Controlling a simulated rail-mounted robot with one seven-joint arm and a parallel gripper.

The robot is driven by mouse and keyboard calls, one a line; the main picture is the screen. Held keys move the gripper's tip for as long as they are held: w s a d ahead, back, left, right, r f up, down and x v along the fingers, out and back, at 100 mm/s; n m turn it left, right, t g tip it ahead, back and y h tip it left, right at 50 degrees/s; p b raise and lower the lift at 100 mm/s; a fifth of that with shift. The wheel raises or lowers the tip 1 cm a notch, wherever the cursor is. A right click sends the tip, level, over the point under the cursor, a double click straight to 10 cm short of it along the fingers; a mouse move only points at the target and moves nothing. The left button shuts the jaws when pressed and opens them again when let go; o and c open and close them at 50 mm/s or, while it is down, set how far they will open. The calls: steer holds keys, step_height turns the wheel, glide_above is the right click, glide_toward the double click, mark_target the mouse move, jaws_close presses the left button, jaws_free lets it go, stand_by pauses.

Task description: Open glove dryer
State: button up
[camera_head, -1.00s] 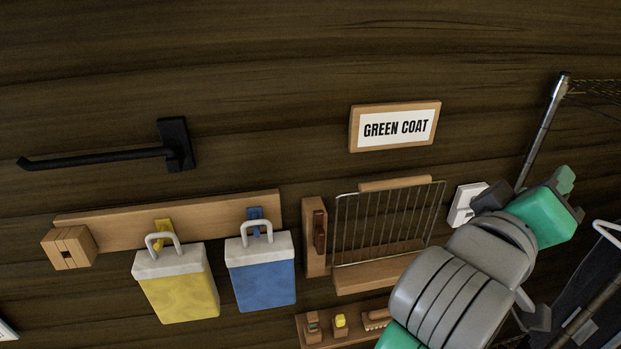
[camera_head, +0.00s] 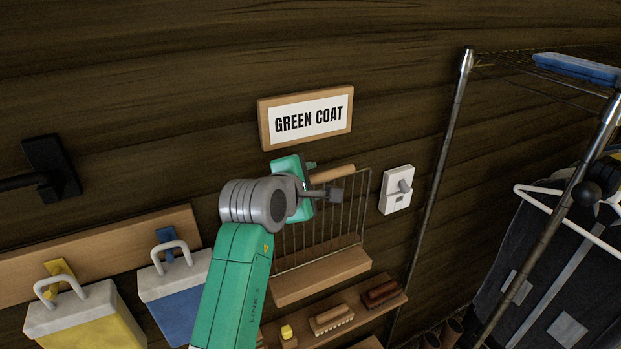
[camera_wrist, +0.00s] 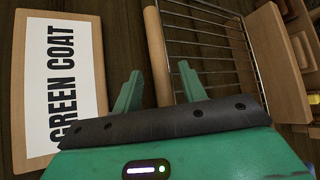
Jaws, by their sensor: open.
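The glove dryer appears to be the wire rack (camera_head: 345,215) on the dark wood wall, with a round wooden bar (camera_head: 334,173) along its top edge and a wooden ledge (camera_head: 322,278) below. My gripper (camera_head: 309,185) is at the upper left of the rack, near the bar, and hides part of both. In the wrist view my gripper (camera_wrist: 160,78) is open and empty, and the wooden bar (camera_wrist: 157,50) passes between its two green fingers. I cannot tell the depth between fingers and bar. The wires (camera_wrist: 210,45) run to the right of the bar.
A "GREEN COAT" sign (camera_head: 307,118) hangs just above my gripper. A white switch box (camera_head: 396,190) is to the rack's right, then a metal shelf post (camera_head: 437,180). A brush shelf (camera_head: 350,318) is below. Yellow (camera_head: 85,325) and blue (camera_head: 180,312) hanging bags are left.

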steer(key=shift+w+d+f, duration=0.1)
steer(key=shift+w+f, duration=0.05)
steer(key=shift+w, duration=0.1)
steer(key=shift+c, duration=0.3)
jaws_close()
steer(key=shift+s, duration=0.1)
